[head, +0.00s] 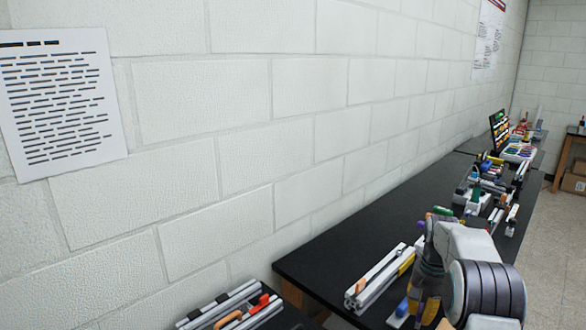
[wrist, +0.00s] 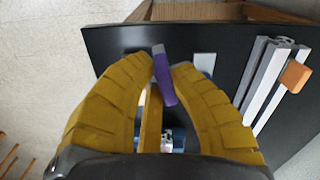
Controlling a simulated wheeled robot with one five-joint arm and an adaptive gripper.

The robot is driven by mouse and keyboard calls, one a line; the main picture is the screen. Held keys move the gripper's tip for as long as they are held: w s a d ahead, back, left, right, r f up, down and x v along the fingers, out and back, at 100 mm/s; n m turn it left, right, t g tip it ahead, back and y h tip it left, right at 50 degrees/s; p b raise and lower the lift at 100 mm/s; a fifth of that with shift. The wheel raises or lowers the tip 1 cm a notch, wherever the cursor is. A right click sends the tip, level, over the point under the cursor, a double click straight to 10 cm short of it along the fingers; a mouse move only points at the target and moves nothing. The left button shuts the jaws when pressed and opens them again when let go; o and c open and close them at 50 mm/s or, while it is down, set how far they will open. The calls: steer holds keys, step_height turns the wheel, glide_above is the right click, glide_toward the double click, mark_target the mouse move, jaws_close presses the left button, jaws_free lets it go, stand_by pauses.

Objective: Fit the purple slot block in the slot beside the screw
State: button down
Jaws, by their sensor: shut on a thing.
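The purple slot block (wrist: 163,82) is in the wrist view, with a grey upper end. It is held tilted between the tips of the two yellow fingers of my gripper (wrist: 163,72), which are shut on it. It is above the black table. I cannot make it out in the head view, where my arm blocks part of the table. The screw and its slot cannot be told apart for sure. Aluminium extrusions (wrist: 266,82) lie to the right of the gripper in the wrist view, with an orange block (wrist: 296,75) on them.
Black tables (wrist: 110,55) run along a white block wall (head: 170,100). In the head view, an extrusion pair (head: 376,278) lies left of my arm, near a blue piece (head: 402,307). A nearer table holds more extrusions with an orange piece (head: 228,320). Clutter stands farther back.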

steer(key=s+a+f+n, duration=0.3)
steer(key=a+f, duration=0.2)
steer(key=a, duration=0.2)
steer(key=s+a+f+n, duration=0.3)
steer(key=s+a+f, duration=0.1)
steer(key=a, duration=0.3)
steer(key=shift+s+a+f, duration=0.2)
steer(key=shift+a+f, duration=0.05)
steer(key=shift+f, duration=0.3)
